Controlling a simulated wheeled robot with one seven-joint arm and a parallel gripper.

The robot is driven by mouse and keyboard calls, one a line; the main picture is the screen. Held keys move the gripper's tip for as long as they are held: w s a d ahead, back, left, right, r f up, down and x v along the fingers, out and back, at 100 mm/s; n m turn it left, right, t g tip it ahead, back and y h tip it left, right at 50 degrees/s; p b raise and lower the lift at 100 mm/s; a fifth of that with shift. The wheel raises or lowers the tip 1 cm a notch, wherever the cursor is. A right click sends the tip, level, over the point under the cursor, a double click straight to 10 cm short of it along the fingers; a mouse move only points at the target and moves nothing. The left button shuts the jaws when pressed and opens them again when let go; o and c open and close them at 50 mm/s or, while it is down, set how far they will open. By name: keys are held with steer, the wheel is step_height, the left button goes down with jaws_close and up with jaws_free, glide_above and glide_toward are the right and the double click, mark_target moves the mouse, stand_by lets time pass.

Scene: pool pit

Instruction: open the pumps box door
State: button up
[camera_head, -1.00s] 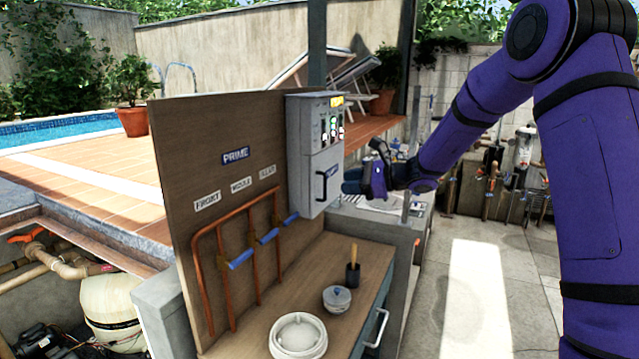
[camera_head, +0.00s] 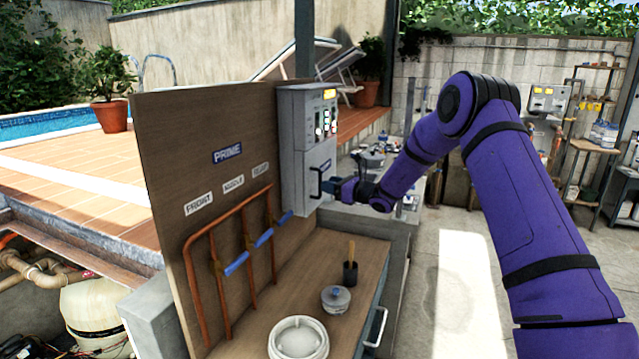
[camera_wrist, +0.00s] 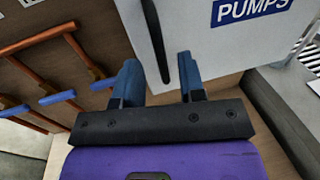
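The pumps box (camera_head: 290,150) is a grey cabinet on the wooden panel, with lights and switches on its upper part. Its lower door (camera_head: 319,163) looks closed and carries a black vertical bar handle (camera_head: 316,184). The wrist view shows the door's pale face (camera_wrist: 200,30) with a blue PUMPS label (camera_wrist: 250,8). My gripper (camera_head: 333,188) is at the handle from the right. In the wrist view its two blue fingers (camera_wrist: 157,75) are apart, with the lower end of the handle (camera_wrist: 154,42) appearing between them. Whether they touch it, I cannot tell.
Copper pipes with blue-handled valves (camera_head: 236,263) run on the panel left of the box. Paved floor to the right is clear.

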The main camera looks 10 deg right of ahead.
mark_target(320, 194)
steer(key=shift+x, duration=2.25)
jaws_close()
